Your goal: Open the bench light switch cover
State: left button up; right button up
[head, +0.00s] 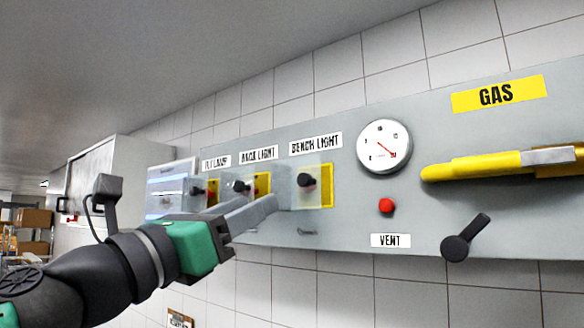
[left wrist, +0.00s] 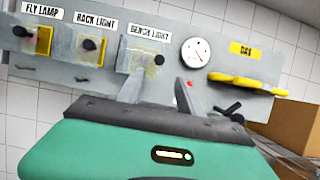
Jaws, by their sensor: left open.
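The bench light switch cover (head: 286,196) is a clear box on the grey wall panel, under the BENCH LIGHT label (head: 316,145). It appears shut over a black knob (head: 305,180) on a yellow plate (head: 327,186). The cover also shows in the left wrist view (left wrist: 128,62), partly behind a finger. My left gripper (head: 260,206) is open and empty, with its fingertips near the lower left of this cover in the head view. In the left wrist view its two fingers (left wrist: 158,86) stand apart; I cannot tell whether one touches the cover. My right gripper is not in view.
Similar covered switches for RACK LIGHT (head: 258,153) and FLY LAMP (head: 215,161) sit to the left. Cardboard boxes (left wrist: 296,125) show at right in the wrist view.

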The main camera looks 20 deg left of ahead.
aim_at(301, 181)
pick_arm(q)
jog(key=p+x, duration=0.5)
jog(key=x, duration=0.6)
jog(key=shift+w+r+p, duration=0.3)
jog(key=shift+p, duration=0.05)
jog(key=shift+w+d+f, duration=0.15)
jog(key=shift+w, duration=0.2)
jog(key=shift+s, duration=0.1)
grip_shut()
